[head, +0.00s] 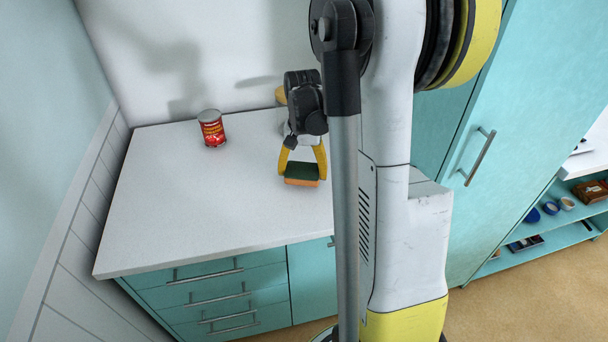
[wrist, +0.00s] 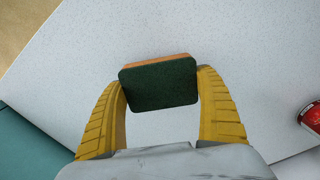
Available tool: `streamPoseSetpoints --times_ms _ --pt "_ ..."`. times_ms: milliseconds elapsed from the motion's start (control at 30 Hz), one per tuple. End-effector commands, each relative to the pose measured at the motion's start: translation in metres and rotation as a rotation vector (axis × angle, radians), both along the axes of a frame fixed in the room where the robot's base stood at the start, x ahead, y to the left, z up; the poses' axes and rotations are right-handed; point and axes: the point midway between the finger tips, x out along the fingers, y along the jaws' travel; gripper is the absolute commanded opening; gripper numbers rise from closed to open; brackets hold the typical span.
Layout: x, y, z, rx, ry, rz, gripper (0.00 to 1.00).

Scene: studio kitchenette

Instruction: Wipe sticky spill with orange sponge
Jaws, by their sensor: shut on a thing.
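An orange sponge (head: 302,182) with a dark green scouring side (head: 302,170) is between the yellow fingers of my gripper (head: 303,170) in the head view, over the white counter. In the wrist view, the fingers of my gripper (wrist: 163,100) are shut on the sides of the sponge (wrist: 160,84), its green side facing the camera and a thin orange edge showing. I cannot tell whether the sponge touches the counter. No spill is visible on the bare counter (head: 200,200); my arm hides part of the surface.
A red can (head: 212,129) stands at the back left of the counter; its edge shows in the wrist view (wrist: 311,121). A yellowish object (head: 281,95) is partly hidden behind my gripper. A tall teal cabinet (head: 500,120) stands at the right. The counter's front left is clear.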

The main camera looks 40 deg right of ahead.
Motion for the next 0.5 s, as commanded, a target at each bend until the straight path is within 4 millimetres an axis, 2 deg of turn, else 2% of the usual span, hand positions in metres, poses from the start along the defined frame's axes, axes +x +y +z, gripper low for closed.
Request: streamPoseSetpoints --times_ms 33,500 --pt "0.001 0.000 0.008 0.000 0.000 0.001 0.53" --pt "0.008 0.001 0.049 0.000 0.000 0.007 0.53"
